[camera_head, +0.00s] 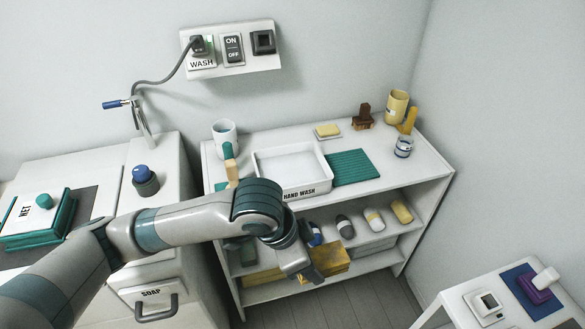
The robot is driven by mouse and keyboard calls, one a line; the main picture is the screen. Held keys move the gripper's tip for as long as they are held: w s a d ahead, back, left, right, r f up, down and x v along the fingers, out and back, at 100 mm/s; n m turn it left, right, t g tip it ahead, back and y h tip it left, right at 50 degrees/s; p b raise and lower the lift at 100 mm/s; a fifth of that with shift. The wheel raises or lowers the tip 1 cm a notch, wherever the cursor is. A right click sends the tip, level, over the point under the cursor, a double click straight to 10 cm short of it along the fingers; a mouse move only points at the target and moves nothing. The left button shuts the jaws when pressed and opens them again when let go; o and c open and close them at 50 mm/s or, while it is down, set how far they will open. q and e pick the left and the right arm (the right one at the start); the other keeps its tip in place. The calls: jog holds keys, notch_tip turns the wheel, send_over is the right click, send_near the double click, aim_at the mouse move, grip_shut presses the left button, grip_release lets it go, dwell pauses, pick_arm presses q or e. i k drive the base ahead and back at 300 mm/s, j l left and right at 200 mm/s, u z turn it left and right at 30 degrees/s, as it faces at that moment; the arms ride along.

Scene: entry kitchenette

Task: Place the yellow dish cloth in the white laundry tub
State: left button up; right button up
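The white tub (262,172) labelled "HAND WASH" sits on top of the white shelf unit, and its visible floor is empty. A folded yellow cloth-like stack (330,260) lies on the lower shelf, with more yellow (262,278) showing left of my gripper; I cannot tell whether they are one piece. My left gripper (303,272) points down in front of the shelf, at the near side of the yellow stack and overlapping it in view. Its fingertips are small and partly merged with the background, so their opening and any contact are unclear. My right gripper is out of view.
A green ribbed mat (351,167) lies right of the tub, and a white mug (225,139) stands to its left. Several bottles (345,227) lie on the middle shelf, above the yellow stack. A small white table (470,318) stands at the lower right.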

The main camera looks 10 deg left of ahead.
aim_at(291, 178)
jog(key=i, duration=1.15)
